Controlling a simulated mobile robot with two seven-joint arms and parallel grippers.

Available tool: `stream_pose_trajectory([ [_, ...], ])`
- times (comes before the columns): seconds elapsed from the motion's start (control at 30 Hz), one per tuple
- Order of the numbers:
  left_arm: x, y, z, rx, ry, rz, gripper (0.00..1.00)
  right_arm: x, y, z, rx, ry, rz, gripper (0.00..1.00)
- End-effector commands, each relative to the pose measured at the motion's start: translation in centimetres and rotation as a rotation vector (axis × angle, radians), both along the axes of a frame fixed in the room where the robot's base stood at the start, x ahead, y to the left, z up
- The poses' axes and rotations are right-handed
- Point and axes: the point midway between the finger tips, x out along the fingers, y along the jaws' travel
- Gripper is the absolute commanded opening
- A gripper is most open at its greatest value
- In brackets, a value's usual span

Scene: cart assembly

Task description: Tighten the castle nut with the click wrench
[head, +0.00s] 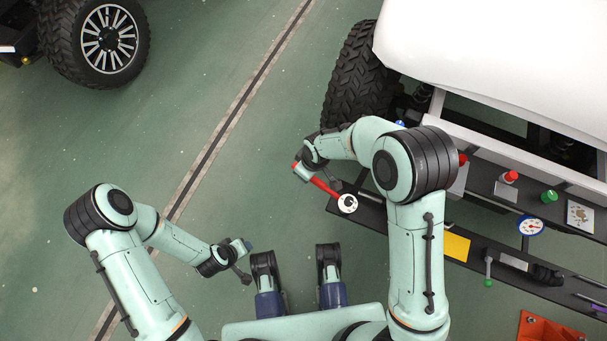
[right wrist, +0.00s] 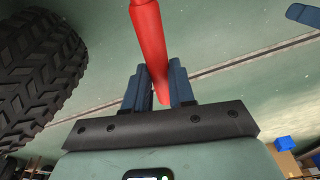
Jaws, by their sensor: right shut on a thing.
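The click wrench (head: 325,187) has a red handle and a round white head with dark marks at its lower right end. My right gripper (right wrist: 160,88) is shut on the red handle, which also shows in the right wrist view (right wrist: 147,30). In the head view, the wrench is held beside the cart's front wheel, with its head over or at the end of a dark rail; I cannot tell whether they touch. My left gripper (head: 244,246) is away from the cart, low on the left; its jaws are too small to read. I cannot make out the castle nut.
The cart has a white body (head: 480,40) and a black tyre (head: 355,80). An orange bin (head: 545,328) is lower right.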

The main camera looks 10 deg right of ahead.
Motion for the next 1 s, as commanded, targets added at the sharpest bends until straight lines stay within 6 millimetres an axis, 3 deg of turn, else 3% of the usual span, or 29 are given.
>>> stream_pose_trajectory([
  [0.6, 0.1, 0.0, 4.3, 0.000, -0.015, 0.000, 0.43, 0.0, 0.1, 5.3, 0.001, -0.003, 0.003, 0.00],
  [1.0, -0.1, -0.1, 4.8, -0.003, -0.010, -0.002, 0.43, -0.1, -0.1, 6.0, 0.001, -0.002, -0.008, 0.00],
])
